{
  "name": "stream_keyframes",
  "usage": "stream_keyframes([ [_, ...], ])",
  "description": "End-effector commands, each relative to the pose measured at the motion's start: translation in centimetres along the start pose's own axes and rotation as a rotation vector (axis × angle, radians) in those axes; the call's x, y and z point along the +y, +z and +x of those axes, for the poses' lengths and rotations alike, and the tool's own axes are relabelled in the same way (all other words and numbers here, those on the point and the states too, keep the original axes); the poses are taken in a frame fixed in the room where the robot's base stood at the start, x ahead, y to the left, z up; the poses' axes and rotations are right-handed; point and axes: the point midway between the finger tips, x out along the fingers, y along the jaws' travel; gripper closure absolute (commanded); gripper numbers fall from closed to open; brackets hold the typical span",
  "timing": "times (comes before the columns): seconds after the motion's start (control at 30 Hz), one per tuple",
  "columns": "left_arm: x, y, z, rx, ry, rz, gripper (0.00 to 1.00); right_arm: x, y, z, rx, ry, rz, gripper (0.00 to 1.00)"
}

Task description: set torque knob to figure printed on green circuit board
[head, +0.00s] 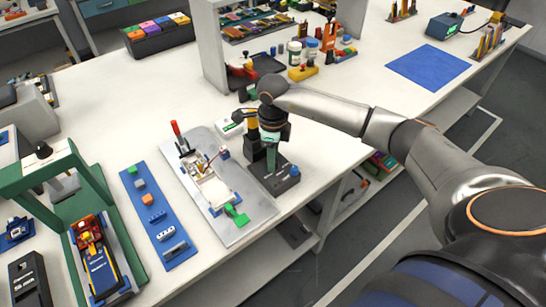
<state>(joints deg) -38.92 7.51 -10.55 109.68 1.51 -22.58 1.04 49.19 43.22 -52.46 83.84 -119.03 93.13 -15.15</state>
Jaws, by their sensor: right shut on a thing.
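My right gripper (271,138) points down above a dark box (278,183) at the table's front edge. It is shut on an upright teal-green thing (270,157), mostly hidden by the gripper; I cannot tell what it is. A blue knob (295,171) stands on the right end of the dark box, apart from the gripper; no figure on it can be read. A grey plate (238,232) left of the box carries a pale assembly (213,192) and a green part (236,215). I cannot make out a green circuit board with a printed figure. My left gripper is not in view.
A black and yellow tool (252,124) stands close left of my right gripper, near a small white box (230,125). A blue strip (157,215) with small parts and a green frame (41,183) stand to the left. Bottles and a shelf are behind. The white table is clear at right centre.

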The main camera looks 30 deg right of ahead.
Motion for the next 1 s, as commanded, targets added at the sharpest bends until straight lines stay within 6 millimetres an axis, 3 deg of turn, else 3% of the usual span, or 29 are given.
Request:
stream_keyframes([
  [0.6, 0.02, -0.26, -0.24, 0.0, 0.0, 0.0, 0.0, -0.03, -0.01, -0.07, 0.0, 0.0, 0.56, 1.0],
  [1.0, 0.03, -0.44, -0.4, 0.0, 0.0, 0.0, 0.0, -0.03, -0.02, -0.04, 0.001, -0.001, 0.763, 1.0],
])
